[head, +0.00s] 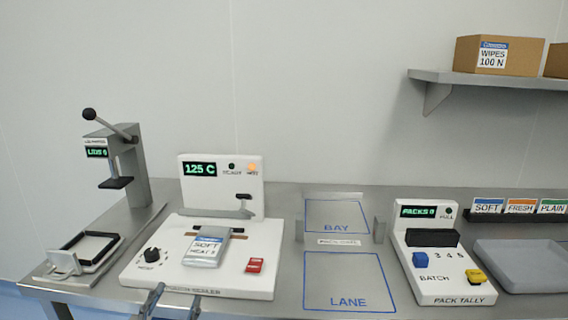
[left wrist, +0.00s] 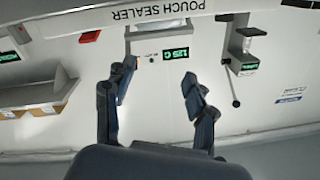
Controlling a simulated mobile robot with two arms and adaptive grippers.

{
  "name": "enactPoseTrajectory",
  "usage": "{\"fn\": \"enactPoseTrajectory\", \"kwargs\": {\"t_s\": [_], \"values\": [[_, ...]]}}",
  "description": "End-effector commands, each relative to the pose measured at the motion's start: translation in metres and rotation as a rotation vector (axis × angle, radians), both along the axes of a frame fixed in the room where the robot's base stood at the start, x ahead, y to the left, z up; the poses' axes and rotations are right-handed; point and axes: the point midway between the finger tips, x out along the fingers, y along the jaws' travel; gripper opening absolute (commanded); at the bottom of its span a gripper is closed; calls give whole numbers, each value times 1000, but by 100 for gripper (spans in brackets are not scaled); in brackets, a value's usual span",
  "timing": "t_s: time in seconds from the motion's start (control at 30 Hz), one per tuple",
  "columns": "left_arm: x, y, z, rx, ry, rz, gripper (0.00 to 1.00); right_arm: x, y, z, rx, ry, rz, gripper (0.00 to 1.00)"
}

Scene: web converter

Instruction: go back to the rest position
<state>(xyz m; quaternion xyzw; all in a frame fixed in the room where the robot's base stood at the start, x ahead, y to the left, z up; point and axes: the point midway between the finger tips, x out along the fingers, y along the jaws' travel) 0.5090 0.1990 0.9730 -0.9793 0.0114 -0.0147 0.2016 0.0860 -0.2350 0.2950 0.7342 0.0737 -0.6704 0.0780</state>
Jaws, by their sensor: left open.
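My left gripper (head: 172,300) shows at the bottom edge of the head view, in front of the pouch sealer (head: 150,278). Its two dark fingers are apart with nothing between them. In the left wrist view, which is upside down, the open gripper (left wrist: 157,82) is empty and the sealer's 125 C display (left wrist: 177,54) shows beyond it. A silver pouch (head: 205,248) with a SOFT label lies on the sealer, apart from my fingers. My right gripper is in neither view.
A lever press (head: 128,165) stands at the left of the steel table. The blue-outlined BAY (head: 337,212) and LANE (head: 345,275) areas are empty. The pack tally unit (head: 432,285) and a grey tray (head: 520,250) are at the right. A shelf (head: 490,80) holds boxes (head: 500,55).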

Motion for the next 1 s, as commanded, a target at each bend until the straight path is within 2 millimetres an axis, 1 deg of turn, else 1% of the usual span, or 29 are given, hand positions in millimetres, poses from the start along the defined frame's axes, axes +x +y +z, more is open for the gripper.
{"fn": "enactPoseTrajectory", "kwargs": {"t_s": [0.03,0.07,0.1,0.17,0.2,0.27,0.3,0.37,0.4,0.47,0.5,0.57,0.63,0.67,0.7,0.87,0.97,1.0], "values": [[-12,9,-37,-39,135,44,56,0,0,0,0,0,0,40],[-20,13,-58,-57,217,67,56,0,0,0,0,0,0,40],[-34,18,-85,-77,325,95,56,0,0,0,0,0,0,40],[-57,22,-122,-106,479,127,56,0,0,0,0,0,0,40],[-74,23,-144,-120,576,143,56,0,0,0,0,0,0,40],[-99,24,-171,-138,706,159,56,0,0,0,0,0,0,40],[-116,23,-186,-149,782,165,56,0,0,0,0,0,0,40],[-140,21,-205,-162,888,171,56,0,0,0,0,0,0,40],[-155,19,-215,-169,953,173,56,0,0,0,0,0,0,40],[-178,16,-229,-179,1046,172,56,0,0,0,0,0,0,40],[-193,14,-236,-186,1106,169,56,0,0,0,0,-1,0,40],[-215,11,-246,-196,1188,164,56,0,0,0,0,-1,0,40],[-241,6,-254,-206,1283,156,56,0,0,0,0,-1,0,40],[-245,5,-260,-205,1306,154,56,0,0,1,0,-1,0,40],[-238,5,-271,-201,1303,155,56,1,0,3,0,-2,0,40],[-228,4,-315,-197,1320,157,56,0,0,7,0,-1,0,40],[-225,3,-348,-193,1335,158,56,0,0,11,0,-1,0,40],[-225,3,-363,-192,1340,158,56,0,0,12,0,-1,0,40]]}}
